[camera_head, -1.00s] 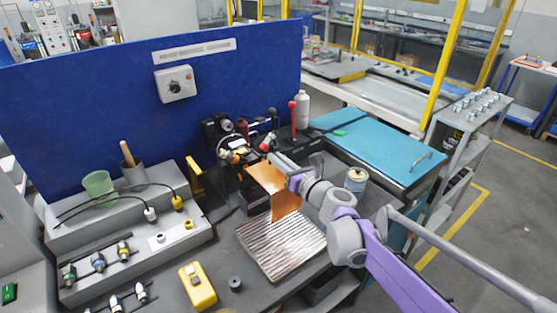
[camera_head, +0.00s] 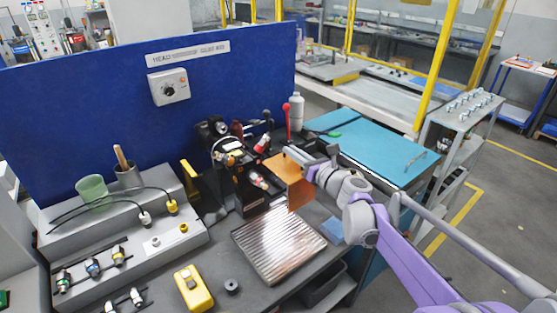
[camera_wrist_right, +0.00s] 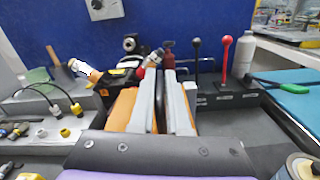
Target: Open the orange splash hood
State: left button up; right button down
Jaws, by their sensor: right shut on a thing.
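The orange splash hood (camera_head: 296,192) is a bent orange sheet on the right side of a dark machine (camera_head: 228,165), above a ribbed metal tray (camera_head: 265,250). The machine's front parts (camera_head: 258,179) show to the left of the hood. My right gripper (camera_head: 308,167) reaches in from the right and is shut on the hood's upper part; the exact grip point is hard to see in the head view. In the right wrist view, the gripper fingers (camera_wrist_right: 161,105) stand close together with orange hood (camera_wrist_right: 121,108) on both sides. My left gripper is not in view.
A blue panel (camera_head: 100,110) stands behind the bench. A red-knobbed lever (camera_head: 287,120) and a white bottle (camera_head: 297,110) stand behind the hood. A yellow box (camera_head: 193,288) is in front left. A can (camera_wrist_right: 299,168) shows at the wrist view's lower right.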

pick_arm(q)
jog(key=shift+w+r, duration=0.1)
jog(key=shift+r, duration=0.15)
pick_arm(e)
jog(key=w+d, duration=0.5)
jog(key=d, duration=0.2)
jog(key=shift+w+d, duration=0.15)
jog(key=c, duration=0.9)
grip_release()
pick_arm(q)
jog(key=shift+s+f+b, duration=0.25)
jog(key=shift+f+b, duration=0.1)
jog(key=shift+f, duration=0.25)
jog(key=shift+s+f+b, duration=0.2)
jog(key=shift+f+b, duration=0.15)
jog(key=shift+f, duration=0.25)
pick_arm(e)
jog(key=v, duration=1)
jog(key=shift+s+d, duration=0.2)
jog(key=shift+s, duration=0.15)
